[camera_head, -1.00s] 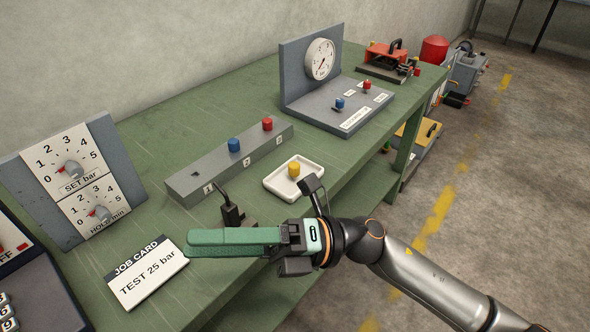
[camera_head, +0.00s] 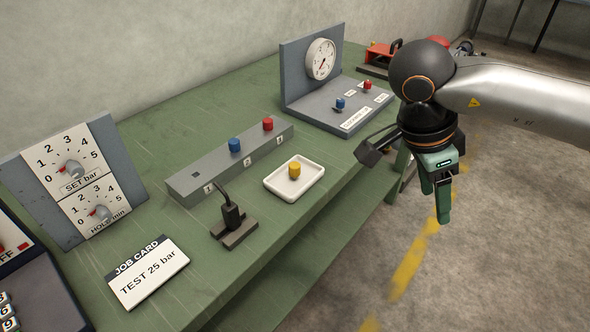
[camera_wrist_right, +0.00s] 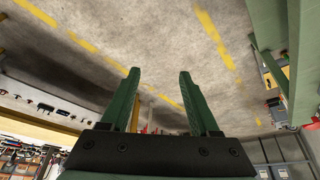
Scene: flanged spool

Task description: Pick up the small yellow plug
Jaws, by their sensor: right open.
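The small yellow plug (camera_head: 294,171) stands upright in a white tray (camera_head: 275,190) on the green bench. My right gripper (camera_head: 443,218) is off the bench's right edge, to the right of the tray, with its fingers pointing down over the floor. In the right wrist view its two green fingers (camera_wrist_right: 158,95) are apart with nothing between them. The plug does not show in the right wrist view. My left gripper is not in view.
A grey block (camera_head: 222,175) with a blue and a red plug lies behind the tray. A black connector on a stand (camera_head: 232,222) is at the tray's left. A gauge panel (camera_head: 300,75) stands farther back. A job card (camera_head: 147,272) lies front left.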

